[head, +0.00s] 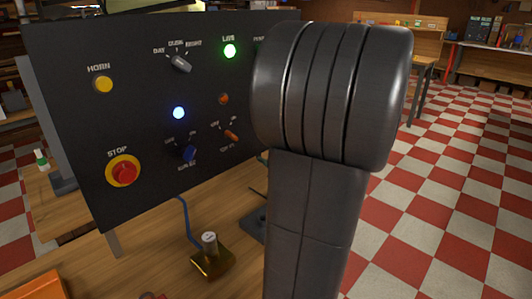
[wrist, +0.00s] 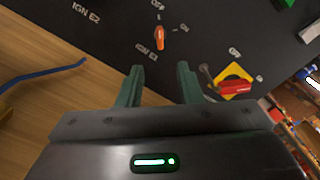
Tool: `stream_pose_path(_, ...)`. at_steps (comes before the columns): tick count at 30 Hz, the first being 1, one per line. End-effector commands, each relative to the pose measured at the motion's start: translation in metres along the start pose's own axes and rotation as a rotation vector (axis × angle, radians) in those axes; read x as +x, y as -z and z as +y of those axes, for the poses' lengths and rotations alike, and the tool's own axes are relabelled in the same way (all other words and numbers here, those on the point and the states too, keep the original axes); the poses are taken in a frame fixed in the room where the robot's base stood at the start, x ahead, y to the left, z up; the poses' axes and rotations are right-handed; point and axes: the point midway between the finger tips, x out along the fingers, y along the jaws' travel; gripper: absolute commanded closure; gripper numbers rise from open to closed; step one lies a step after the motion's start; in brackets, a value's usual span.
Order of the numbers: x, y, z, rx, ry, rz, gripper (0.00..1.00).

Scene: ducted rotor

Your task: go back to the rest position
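My gripper (wrist: 161,75) shows in the wrist view with its two green fingers apart and nothing between them. It faces a black control panel (wrist: 105,40). An orange knob (wrist: 159,38) on the panel lies beyond the fingertips, and I see no contact with it. In the head view my dark arm fills the middle right; my gripper does not show there. The panel (head: 140,75) stands to the left of my arm, and its right part is hidden behind the arm.
The panel bears a yellow horn button (head: 103,84), a red stop button (head: 123,172), a lit green lamp (head: 230,51) and a lit blue lamp (head: 179,113). A brass-coloured block (head: 213,260) stands on the wooden table (head: 150,260). Checkered floor (head: 450,170) is clear at right.

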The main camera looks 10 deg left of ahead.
Motion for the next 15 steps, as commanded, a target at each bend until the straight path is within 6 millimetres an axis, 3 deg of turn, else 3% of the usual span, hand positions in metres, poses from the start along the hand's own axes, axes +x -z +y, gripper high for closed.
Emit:
stream_pose_path(10, 0.002, 0.0, 0.0, 0.0, -0.001, -0.001, 0.67)
stream_pose_path(15, 0.016, -0.001, 0.001, 0.001, -0.003, -0.002, 0.67)
